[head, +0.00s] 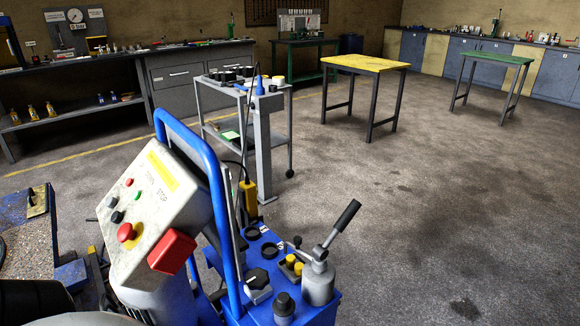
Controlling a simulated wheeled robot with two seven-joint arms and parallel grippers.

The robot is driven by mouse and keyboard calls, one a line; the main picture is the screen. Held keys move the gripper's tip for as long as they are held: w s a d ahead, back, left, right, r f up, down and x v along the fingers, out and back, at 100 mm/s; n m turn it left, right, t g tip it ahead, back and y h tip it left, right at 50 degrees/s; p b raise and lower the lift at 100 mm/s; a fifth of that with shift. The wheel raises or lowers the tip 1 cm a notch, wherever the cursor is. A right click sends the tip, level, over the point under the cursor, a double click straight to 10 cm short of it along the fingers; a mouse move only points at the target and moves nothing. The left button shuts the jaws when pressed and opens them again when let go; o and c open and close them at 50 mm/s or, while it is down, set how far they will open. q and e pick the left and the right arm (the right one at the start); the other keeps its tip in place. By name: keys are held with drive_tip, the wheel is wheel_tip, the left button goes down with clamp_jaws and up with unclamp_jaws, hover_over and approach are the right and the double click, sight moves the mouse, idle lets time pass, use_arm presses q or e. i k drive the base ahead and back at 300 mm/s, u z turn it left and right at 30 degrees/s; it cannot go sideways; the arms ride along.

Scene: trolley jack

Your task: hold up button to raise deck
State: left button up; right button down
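A pale, tilted control panel (152,212) stands at the left front on a machine with a blue tubular frame (205,165). It has a red knob (127,233), small dark buttons (117,216), a small green button (138,196) and a red box (172,252) at its lower corner. STOP is printed on it; the other lettering is too small to read surely. A yellow hand pendant (248,197) hangs on a dark cable beside the grey post. I cannot tell which button is the up button, and I cannot identify the deck. Neither of my grippers shows.
A blue unit (275,300) with a black-handled lever (341,225) stands at the front. Behind it are a grey post (264,150) and a trolley (229,132). A yellow-topped table (365,64) and green-topped table (500,57) stand farther back. The right floor is clear.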

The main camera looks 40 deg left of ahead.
sight(111, 202)
drive_tip(key=z, duration=0.1)
drive_tip(key=i, duration=3.05)
drive_tip(key=u, duration=4.4)
